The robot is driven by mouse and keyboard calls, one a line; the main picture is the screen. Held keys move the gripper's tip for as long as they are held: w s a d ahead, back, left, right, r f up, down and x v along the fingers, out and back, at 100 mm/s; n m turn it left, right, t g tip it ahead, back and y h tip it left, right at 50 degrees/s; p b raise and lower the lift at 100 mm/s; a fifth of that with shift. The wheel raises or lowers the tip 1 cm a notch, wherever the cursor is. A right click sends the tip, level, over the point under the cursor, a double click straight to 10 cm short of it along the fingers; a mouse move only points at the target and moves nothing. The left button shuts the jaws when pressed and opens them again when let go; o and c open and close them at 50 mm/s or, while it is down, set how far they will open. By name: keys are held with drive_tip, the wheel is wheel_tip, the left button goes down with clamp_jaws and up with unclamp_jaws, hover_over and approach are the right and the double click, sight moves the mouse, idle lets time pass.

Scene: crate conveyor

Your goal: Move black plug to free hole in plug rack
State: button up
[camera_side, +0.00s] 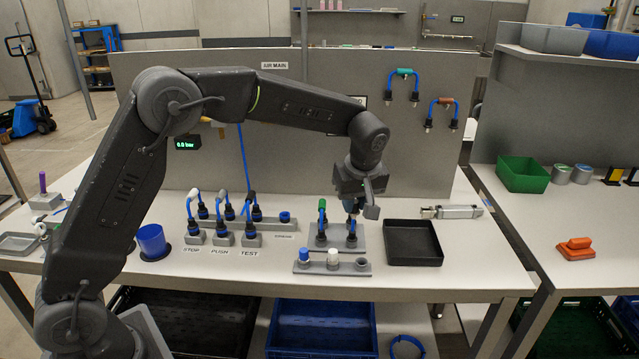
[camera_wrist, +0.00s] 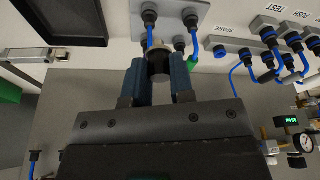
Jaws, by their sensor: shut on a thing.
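My gripper (camera_side: 352,208) points down over the right part of a grey socket plate (camera_side: 318,252). In the wrist view its two blue fingers (camera_wrist: 159,68) are shut on the black plug (camera_wrist: 158,55), a short dark cylinder with a pale ring. In the side view the fingers hide the plug, and I cannot tell whether it is seated or clear of the plate. The grey plug rack (camera_side: 315,269) stands in front of the plate. It holds a blue plug (camera_side: 303,255) and a white plug (camera_side: 333,257); its right hole (camera_side: 362,263) is empty.
A hose with a green sleeve (camera_side: 322,205) stands at the plate's left, close to my gripper. A black tray (camera_side: 413,258) lies to the right. Labelled valve blocks with blue hoses (camera_side: 222,240) and a blue cup (camera_side: 152,242) are left.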

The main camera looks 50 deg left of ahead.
drive_tip(key=shift+m, duration=0.4)
drive_tip(key=shift+s+d+f, duration=0.1)
drive_tip(key=shift+d+f, duration=0.5)
drive_tip(key=shift+f, duration=0.95)
drive_tip(key=shift+w+d+f, duration=0.1)
drive_tip(key=shift+d+f, duration=0.45)
drive_tip(key=shift+f, duration=0.95)
drive_tip(key=shift+s+d+f, duration=0.1)
drive_tip(key=shift+d+f, duration=0.5)
drive_tip(key=shift+f, duration=0.95)
drive_tip(key=shift+f, duration=0.95)
drive_tip(key=o, duration=1.5)
drive_tip(key=shift+r, duration=0.1)
drive_tip(key=shift+r, duration=2.9)
drive_tip(key=shift+r, duration=0.1)
